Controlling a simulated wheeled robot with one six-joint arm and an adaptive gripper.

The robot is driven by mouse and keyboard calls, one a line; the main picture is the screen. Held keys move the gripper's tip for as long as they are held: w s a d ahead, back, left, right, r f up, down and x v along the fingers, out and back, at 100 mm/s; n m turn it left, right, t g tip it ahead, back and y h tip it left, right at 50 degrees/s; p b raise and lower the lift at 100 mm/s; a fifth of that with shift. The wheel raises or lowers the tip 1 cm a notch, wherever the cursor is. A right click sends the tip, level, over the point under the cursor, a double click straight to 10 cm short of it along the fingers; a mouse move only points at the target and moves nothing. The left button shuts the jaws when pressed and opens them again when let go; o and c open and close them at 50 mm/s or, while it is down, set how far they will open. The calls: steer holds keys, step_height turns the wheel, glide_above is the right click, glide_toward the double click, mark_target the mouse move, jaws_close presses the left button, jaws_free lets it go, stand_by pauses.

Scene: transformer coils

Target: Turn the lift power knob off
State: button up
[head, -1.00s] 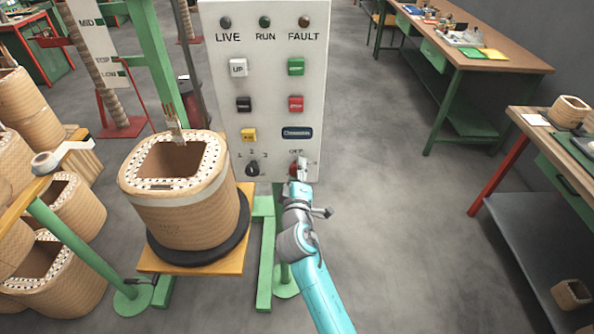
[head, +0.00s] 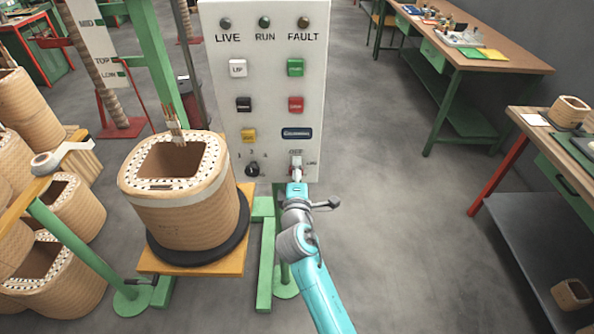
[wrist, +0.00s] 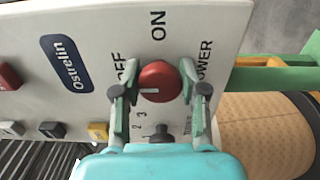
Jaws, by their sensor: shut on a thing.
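The red lift power knob (wrist: 158,80) sits low on the right of the white control panel (head: 228,110). In the wrist view a white mark on the knob points toward the OFF label, with ON and POWER lettering around it. My gripper (wrist: 160,95) is shut on the knob, one finger on each side. In the head view my gripper (head: 296,175) covers most of the knob at the panel's lower right. The LIVE, RUN and FAULT lamps on the panel look dark, though RUN is a dull green.
A black selector knob (head: 253,169) is left of my gripper. Coloured push buttons (head: 295,67) sit above. A wound coil (head: 195,215) stands on a turntable at the left. Open floor (head: 400,240) lies to the right.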

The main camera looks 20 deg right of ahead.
steer(key=o, duration=1.1)
steer(key=v, duration=1.2)
